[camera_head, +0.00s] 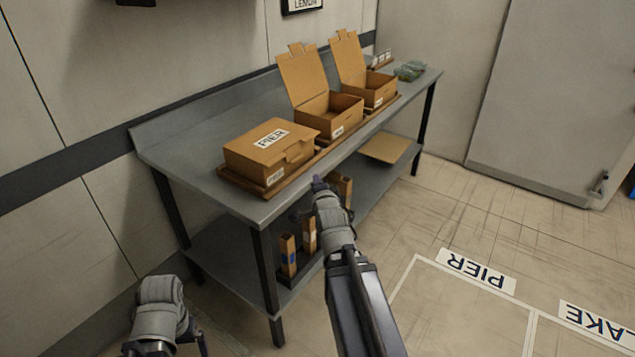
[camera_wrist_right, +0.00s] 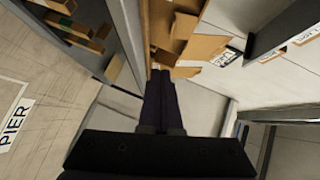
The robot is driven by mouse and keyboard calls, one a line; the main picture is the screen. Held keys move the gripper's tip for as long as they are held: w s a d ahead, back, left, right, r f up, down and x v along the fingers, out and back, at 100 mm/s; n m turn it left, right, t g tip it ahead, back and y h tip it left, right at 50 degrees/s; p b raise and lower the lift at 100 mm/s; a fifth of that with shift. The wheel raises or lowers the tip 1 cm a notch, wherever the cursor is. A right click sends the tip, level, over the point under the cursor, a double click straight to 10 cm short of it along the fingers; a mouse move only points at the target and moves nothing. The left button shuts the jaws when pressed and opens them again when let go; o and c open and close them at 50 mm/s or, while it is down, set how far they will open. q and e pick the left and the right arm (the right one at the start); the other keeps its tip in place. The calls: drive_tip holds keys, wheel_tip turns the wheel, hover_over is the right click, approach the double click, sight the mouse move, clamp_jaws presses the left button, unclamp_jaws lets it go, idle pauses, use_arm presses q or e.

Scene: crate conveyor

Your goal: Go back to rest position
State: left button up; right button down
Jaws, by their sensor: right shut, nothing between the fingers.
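My right gripper (camera_head: 318,184) is in front of the front edge of the grey metal table. In the right wrist view its two dark fingers (camera_wrist_right: 162,90) lie together, shut with nothing between them. My left arm shows at the bottom left of the head view, bent low, and the tips of its gripper cannot be made out. A closed cardboard box marked PIER (camera_head: 262,152) sits at the near end of a brown tray (camera_head: 236,183) on the table.
The table (camera_head: 180,162) runs along the wall. Its lower shelf (camera_head: 222,262) holds upright cardboard pieces and a flat brown panel (camera_head: 385,148). A greenish clear item (camera_head: 409,70) lies at the far end. Floor labels PIER (camera_head: 477,271) and LAKE (camera_head: 597,325) mark open floor at right.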

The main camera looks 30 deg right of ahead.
idle(0.3)
drive_tip(key=s+a+f+n+g+y+p, duration=0.1)
drive_tip(key=a+f+n+g+y+p, duration=0.3)
drive_tip(key=a, duration=0.6)
drive_tip(key=s+a+f+n+g+y+p, duration=0.1)
drive_tip(key=s+a+f+n+g, duration=0.15)
drive_tip(key=a+n, duration=0.6)
drive_tip(key=s+a+f+n+g+p, duration=0.1)
drive_tip(key=s+a+n+g+p, duration=0.3)
drive_tip(key=s+a+n+g, duration=0.4)
drive_tip(key=s+a+n, duration=0.3)
drive_tip(key=s+a, duration=0.4)
drive_tip(key=s, duration=0.1)
drive_tip(key=shift+s+a, duration=0.2)
drive_tip(key=shift+a, duration=0.15)
